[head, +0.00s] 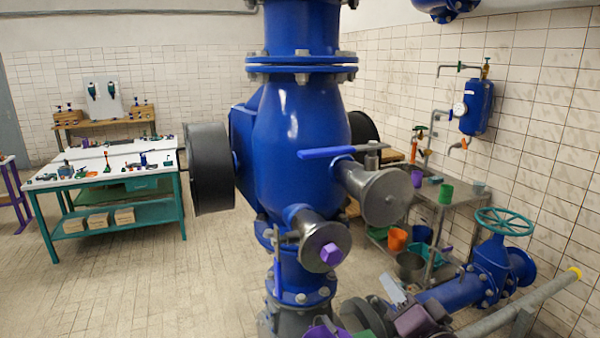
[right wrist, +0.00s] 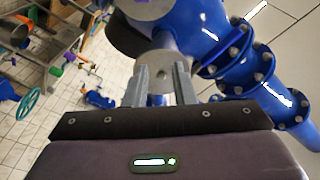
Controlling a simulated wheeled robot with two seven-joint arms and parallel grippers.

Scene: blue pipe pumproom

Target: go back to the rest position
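My right gripper (head: 394,288) is low in the head view, right of the big blue pipe's foot, its mauve body below pale fingers. In the right wrist view its two grey fingers (right wrist: 160,80) stand apart with a gap between them. I see nothing held; grey and blue pipe parts show behind the gap. I cannot tell how close the fingertips are to them. My left gripper does not show in either view.
A large blue pipe assembly (head: 300,150) with grey capped branches stands directly ahead. A blue pipe with a teal handwheel (head: 505,221) is at right. A steel table (head: 450,205) stands behind it. A green-framed workbench (head: 110,178) is at left. Open floor (head: 150,280) lies front left.

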